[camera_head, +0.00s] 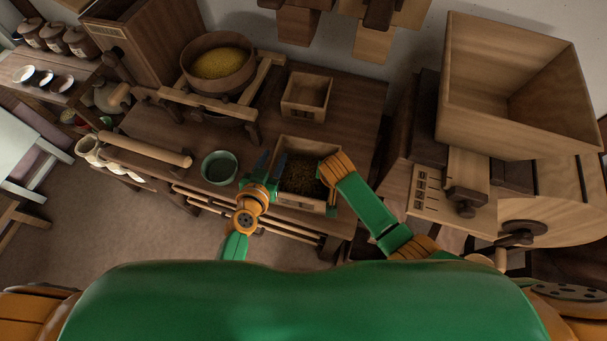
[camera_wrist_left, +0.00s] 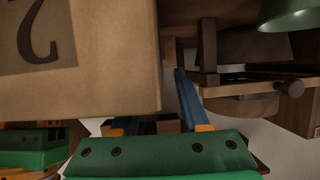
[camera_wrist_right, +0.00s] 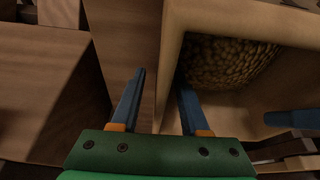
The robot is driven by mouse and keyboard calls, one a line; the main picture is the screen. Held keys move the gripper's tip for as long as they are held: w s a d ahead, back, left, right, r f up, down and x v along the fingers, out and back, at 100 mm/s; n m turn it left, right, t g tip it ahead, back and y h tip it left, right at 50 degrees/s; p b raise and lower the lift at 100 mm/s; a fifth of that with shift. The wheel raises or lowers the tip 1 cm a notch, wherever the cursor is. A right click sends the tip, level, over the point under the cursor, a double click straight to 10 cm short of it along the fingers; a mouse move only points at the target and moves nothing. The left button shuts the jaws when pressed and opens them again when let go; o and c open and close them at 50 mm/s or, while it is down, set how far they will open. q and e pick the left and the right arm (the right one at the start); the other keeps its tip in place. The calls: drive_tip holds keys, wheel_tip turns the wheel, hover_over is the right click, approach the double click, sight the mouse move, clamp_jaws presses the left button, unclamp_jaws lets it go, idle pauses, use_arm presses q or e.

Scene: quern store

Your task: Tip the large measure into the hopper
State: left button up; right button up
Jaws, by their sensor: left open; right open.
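The large measure, a square wooden box (camera_head: 305,147), stands at the table's front edge with grain (camera_head: 300,178) in it. A "2" marks its side (camera_wrist_left: 90,60) in the left wrist view. My left gripper (camera_head: 270,168) is open at its left wall, one finger outside; the other is partly hidden by the box. My right gripper (camera_wrist_right: 160,80) is open over the right wall, one finger inside and one outside. In the head view it is mostly hidden by my wrist. I cannot tell whether either touches. The hopper (camera_head: 475,95), large, wooden and open-topped, stands at the right.
A smaller box (camera_head: 306,95) stands behind the measure. A green bowl (camera_head: 219,168) is at its left. A round tub (camera_head: 218,62) of yellow grain sits at the back left. A wooden chute (camera_head: 468,178) juts out below the hopper.

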use_arm(q)
clamp_jaws()
use_arm(e)
clamp_jaws()
idle(1.1)
